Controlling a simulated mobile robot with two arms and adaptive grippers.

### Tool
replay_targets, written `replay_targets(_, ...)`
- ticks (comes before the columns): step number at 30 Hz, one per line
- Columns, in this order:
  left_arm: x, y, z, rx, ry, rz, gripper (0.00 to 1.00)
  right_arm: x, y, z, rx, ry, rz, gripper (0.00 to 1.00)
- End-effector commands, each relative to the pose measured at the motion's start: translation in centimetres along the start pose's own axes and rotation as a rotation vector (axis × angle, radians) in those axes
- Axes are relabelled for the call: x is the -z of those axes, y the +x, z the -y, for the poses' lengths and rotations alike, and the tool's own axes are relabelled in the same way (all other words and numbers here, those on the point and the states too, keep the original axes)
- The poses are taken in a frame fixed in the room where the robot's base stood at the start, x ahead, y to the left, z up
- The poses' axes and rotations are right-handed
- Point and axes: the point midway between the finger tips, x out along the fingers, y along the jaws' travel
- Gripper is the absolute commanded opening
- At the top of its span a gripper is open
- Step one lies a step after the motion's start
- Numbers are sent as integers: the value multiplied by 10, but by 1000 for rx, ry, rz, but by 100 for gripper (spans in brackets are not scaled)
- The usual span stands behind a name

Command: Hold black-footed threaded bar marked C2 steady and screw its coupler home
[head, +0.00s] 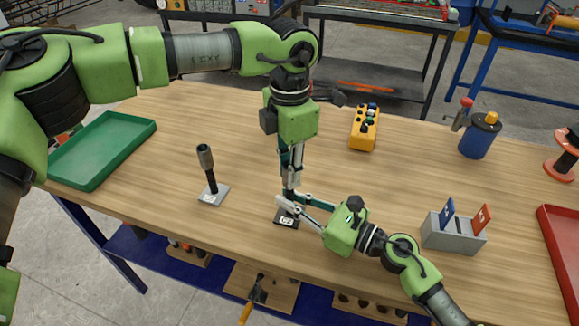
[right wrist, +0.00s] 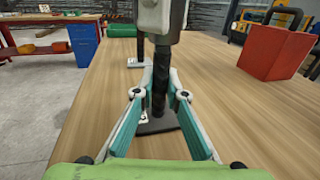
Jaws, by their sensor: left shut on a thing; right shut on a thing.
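The black-footed threaded bar stands upright on its black foot (head: 286,221) at the table's middle front; the foot's white mark is too small to read. In the right wrist view its dark shaft (right wrist: 159,92) rises between the fingers of my right gripper (right wrist: 160,76), which is shut on it above the foot. The right gripper also shows in the head view (head: 291,203), reaching in from the right. My left gripper (head: 290,178) points straight down above it, shut at the bar's top. The coupler is mostly hidden between the left fingers; I cannot tell how far down it sits.
A second upright bar (head: 210,172) with a grey foot stands to the left. A green tray (head: 103,150) lies at far left. A yellow box (head: 364,128), a blue container (head: 479,137) and a grey holder (head: 453,235) stand to the right. A red tray (head: 562,255) edges the right side.

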Motion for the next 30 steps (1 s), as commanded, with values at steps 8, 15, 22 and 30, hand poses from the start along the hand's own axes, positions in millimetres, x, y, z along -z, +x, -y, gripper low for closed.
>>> replay_targets(8,0,5,0,-1,0,1,0,0,0,0,1,0,0,0)
replay_targets(15,0,6,0,3,148,1,0,0,0,0,1,0,0,0)
replay_targets(22,0,6,0,1,554,4,0,0,0,0,1,0,0,0)
replay_targets(30,0,6,0,0,1033,5,0,0,0,0,1,0,0,0)
